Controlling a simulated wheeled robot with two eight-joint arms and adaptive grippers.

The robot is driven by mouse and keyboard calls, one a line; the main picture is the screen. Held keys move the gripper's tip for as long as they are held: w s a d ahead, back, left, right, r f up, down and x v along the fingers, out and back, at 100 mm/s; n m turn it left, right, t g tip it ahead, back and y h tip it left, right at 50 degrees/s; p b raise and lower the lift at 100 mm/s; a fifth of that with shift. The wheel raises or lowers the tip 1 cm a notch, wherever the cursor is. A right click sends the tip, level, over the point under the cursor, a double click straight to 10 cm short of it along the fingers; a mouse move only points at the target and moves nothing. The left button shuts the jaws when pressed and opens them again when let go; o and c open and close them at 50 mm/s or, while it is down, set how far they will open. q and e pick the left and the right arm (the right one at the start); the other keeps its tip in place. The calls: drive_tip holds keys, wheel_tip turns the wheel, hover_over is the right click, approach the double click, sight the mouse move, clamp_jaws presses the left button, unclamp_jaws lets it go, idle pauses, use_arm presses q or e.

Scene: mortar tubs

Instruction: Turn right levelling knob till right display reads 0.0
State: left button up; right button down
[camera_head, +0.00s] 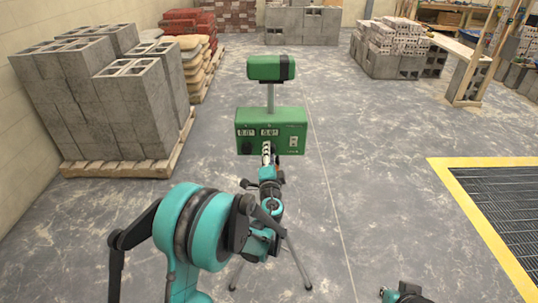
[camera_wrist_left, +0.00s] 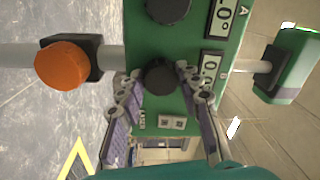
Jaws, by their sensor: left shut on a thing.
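A green levelling box (camera_head: 286,116) stands on a tripod with two small displays on its front. The right display (camera_head: 270,132) seems to read 0.0, in small print; in the left wrist view it is marked B (camera_wrist_left: 212,72), partly behind a finger. The left display (camera_head: 246,132) also seems to read about 0.0. My left gripper (camera_head: 267,154) is at the box front, its fingers shut around the dark right knob (camera_wrist_left: 160,76), which the gripper hides in the head view. The left knob (camera_wrist_left: 168,9) is free beside it.
A green head unit (camera_head: 265,68) tops the pole above the box. An orange clamp knob (camera_wrist_left: 62,66) is on the pole below. Block pallets (camera_head: 100,100) stand at left, and a yellow-edged floor grate (camera_head: 500,200) at right. The floor between is clear.

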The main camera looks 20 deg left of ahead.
use_arm(q)
drive_tip(key=shift+n, duration=0.6)
drive_tip(key=o, duration=1.2)
drive_tip(key=shift+c, duration=0.2)
drive_tip(key=v, duration=1.2)
